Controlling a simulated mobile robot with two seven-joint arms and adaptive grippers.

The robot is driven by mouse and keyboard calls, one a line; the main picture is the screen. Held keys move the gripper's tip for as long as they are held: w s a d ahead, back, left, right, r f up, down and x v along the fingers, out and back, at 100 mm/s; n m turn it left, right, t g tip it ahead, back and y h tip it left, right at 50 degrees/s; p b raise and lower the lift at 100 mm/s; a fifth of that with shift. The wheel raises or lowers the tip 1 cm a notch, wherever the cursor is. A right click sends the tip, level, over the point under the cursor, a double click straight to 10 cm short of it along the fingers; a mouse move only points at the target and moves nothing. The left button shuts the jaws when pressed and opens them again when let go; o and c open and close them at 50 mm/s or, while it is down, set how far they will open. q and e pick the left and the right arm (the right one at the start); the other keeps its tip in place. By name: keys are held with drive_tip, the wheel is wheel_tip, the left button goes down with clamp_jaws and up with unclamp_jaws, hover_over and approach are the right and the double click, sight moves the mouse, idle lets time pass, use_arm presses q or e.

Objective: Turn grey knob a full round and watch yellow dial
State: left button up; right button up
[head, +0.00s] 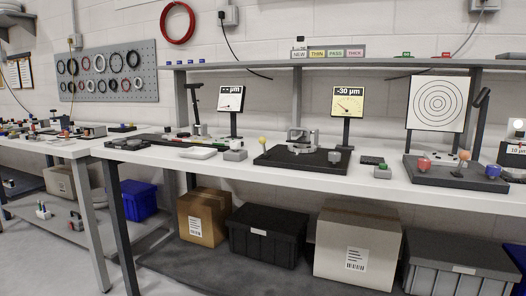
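The yellow dial (347,103) stands on a black post at the back of the bench, right of centre. Its label reads -30 µm, and its thin needle is too small to read exactly. In front of it lies a black base plate (275,158) with a silver-grey mount (297,134) on it. A small round grey piece, which looks like the grey knob (334,157), sits at the plate's right part. A yellow ball on a thin stem (262,141) stands at the plate's left. Neither of my grippers is in view.
A white dial (230,99) stands to the left. At the right, a ringed target (437,103) stands behind a dark plate (450,179) with a red knob (424,163) and an orange one (462,167). A small grey block (235,155) lies left of the base plate. Boxes fill the lower shelf.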

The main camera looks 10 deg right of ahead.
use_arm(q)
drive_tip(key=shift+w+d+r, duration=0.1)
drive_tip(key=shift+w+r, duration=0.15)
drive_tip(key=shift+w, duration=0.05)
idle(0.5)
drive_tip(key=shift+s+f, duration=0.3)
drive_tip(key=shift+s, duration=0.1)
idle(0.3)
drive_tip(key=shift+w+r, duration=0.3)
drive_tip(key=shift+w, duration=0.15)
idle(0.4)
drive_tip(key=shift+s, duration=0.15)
